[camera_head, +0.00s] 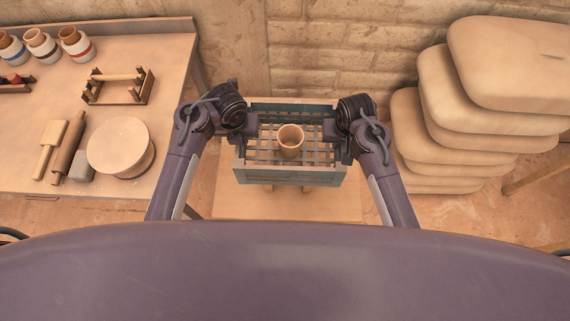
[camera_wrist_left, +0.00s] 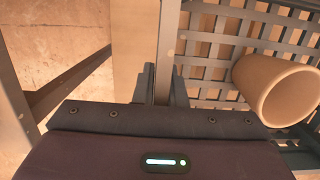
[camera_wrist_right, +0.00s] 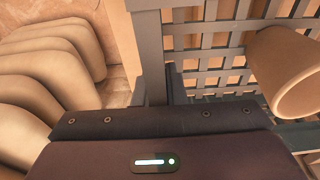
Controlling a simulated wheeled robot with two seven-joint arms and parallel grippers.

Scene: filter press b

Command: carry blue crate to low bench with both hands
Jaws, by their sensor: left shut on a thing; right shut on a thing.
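The blue crate (camera_head: 290,177), a slatted grey-blue box, is upright between my two arms in the head view. A clay cup (camera_head: 290,140) stands inside it on the grid floor. My left gripper (camera_head: 251,125) is shut on the crate's left wall, which also shows between the fingers in the left wrist view (camera_wrist_left: 166,45). My right gripper (camera_head: 333,130) is shut on the right wall, also seen in the right wrist view (camera_wrist_right: 151,50). A low pale wooden surface, seemingly the low bench (camera_head: 290,207), lies below the crate; I cannot tell whether they touch.
A worktable (camera_head: 180,60) on the left holds several jars, a rolling pin (camera_head: 67,148), a round clay disc (camera_head: 120,146) and a small wooden rack (camera_head: 118,87). Stacked tan sacks (camera_head: 480,110) stand close on the right. A brick wall (camera_head: 335,45) is behind the crate.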

